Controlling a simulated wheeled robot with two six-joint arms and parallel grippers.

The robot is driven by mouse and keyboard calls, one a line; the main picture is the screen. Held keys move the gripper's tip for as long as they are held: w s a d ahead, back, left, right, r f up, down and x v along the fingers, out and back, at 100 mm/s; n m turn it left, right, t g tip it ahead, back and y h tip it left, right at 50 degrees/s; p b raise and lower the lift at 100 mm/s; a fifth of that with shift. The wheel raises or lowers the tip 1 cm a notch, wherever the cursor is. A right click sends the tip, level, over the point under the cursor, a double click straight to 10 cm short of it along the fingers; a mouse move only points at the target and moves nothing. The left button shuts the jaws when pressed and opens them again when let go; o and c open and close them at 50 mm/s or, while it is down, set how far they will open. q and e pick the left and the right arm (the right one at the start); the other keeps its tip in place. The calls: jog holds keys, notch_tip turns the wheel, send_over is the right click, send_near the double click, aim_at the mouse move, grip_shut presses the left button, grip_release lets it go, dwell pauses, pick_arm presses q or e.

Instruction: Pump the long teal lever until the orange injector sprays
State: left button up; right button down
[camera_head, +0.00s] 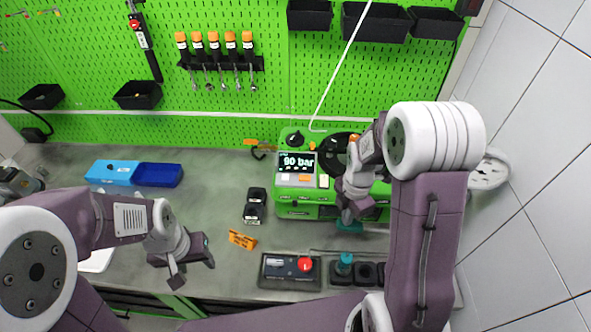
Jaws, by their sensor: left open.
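The green pump testbench (297,194) stands at the back of the table, and its display (298,163) reads "90 bar". My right gripper (346,218) points down at the front right of the testbench. A teal piece (349,227), apparently part of the lever, shows right at its fingertips; the rest is hidden by my gripper and arm. I cannot tell whether the jaws are closed on it. An orange part (354,137) shows at the top of the testbench, partly hidden by my arm; no spray is visible. My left gripper (191,272) is open and empty above the table's left part.
A black box with a red button (305,264) lies at the table's front. Beside it is a teal-topped part (345,264) in a black holder. An orange sign (242,239), black blocks (255,205) and a blue tray (112,171) lie to the left.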

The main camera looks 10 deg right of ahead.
jog(key=shift+a+f+b, duration=0.15)
jog(key=shift+f+b, duration=0.65)
jog(key=shift+f, duration=0.4)
jog(key=shift+a+f+b, duration=0.1)
jog(key=shift+f+b, duration=0.65)
jog(key=shift+f, duration=0.4)
jog(key=shift+r, duration=0.1)
jog(key=r+p, duration=0.4)
jog(key=d+r+p, duration=0.1)
jog(key=r+p, duration=0.1)
jog(key=shift+r+p, duration=0.3)
jog(key=shift+f, duration=0.1)
